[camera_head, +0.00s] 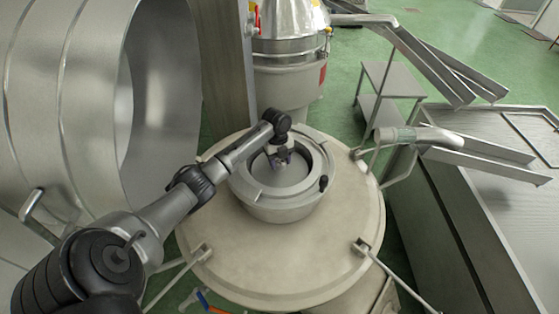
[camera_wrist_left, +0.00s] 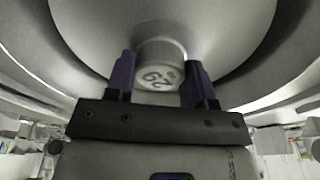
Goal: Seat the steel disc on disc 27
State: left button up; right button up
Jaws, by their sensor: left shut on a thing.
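My left gripper (camera_head: 281,160) reaches down into a round steel bowl (camera_head: 277,211) with a wide ring rim. In the left wrist view its two purple fingers (camera_wrist_left: 159,80) are shut on the short round knob (camera_wrist_left: 161,53) of a steel disc (camera_wrist_left: 90,22). The knob's end face carries a two-digit number that I cannot read surely. In the head view the disc (camera_head: 284,178) shows as a grey plate inside the rim, partly hidden by my gripper. I cannot tell whether it touches anything below. Disc 27 cannot be told apart here. My right gripper is not in view.
The bowl stands on a broad round beige lid (camera_head: 255,262) with metal brackets at its edge. A large steel drum (camera_head: 85,95) is close on the left, with a post (camera_head: 222,70) behind. Steel chutes and a trough (camera_head: 470,200) stand on the right.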

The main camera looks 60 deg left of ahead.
pick_arm(q)
jog(key=shift+f, duration=0.5)
dwell(0.3)
jog(key=o, duration=1)
jog(key=shift+c, duration=0.2)
jog(key=o, duration=0.3)
jog(key=shift+a+r+b, duration=0.1)
jog(key=shift+r+b, duration=0.4)
jog(key=r+b, duration=0.1)
jog(key=r, duration=0.3)
jog(key=a+r, duration=0.1)
jog(key=r, duration=0.3)
jog(key=a+r+b, duration=0.1)
jog(key=r, duration=0.3)
jog(key=shift+w+r+b, duration=0.15)
jog(key=shift+r+b, duration=0.2)
